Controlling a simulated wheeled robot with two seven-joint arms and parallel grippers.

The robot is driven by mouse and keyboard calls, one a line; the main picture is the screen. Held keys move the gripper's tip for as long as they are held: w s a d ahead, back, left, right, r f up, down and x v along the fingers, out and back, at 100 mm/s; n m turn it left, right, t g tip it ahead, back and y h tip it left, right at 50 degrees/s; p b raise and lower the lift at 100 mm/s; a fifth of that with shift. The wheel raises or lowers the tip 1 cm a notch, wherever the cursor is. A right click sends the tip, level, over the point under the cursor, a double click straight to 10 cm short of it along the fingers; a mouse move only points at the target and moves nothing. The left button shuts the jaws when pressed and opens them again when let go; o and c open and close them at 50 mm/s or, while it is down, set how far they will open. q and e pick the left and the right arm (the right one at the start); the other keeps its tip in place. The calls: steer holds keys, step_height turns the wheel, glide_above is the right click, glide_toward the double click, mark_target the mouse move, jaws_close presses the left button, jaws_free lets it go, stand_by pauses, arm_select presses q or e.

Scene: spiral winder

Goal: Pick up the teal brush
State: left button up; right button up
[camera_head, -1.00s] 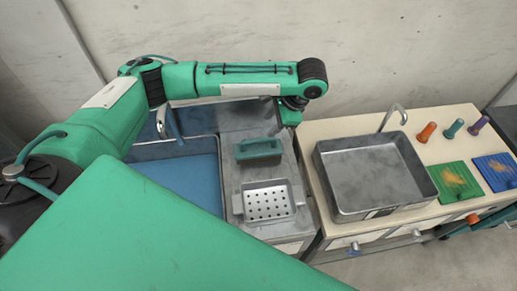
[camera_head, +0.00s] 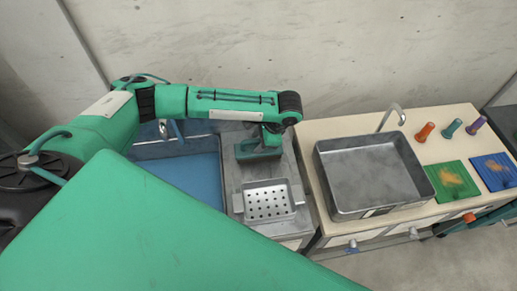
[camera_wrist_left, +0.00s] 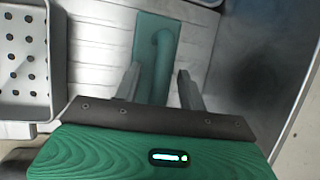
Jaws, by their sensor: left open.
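The teal brush (camera_head: 247,151) lies on the metal counter behind the perforated tray, partly hidden by my left arm's end. In the left wrist view the teal brush (camera_wrist_left: 157,35) is a flat rectangle with a raised handle along its middle. My left gripper (camera_head: 271,143) points down over the brush. In the left wrist view my left gripper (camera_wrist_left: 159,72) has its fingers apart, one to each side of the brush's near part. I cannot tell how far above the brush the tips are. My right gripper is not in view.
The perforated metal tray (camera_head: 268,186) sits in front of the brush. A blue basin (camera_head: 186,171) is to the left. On the right a wooden-topped table (camera_head: 428,150) bears a metal sink (camera_head: 345,205), upright orange, teal and purple pieces, and green and blue mats.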

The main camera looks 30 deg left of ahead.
arm_select(q)
steer(key=shift+f+p, duration=0.15)
steer(key=shift+p, duration=0.2)
stand_by(0.3)
jaws_close()
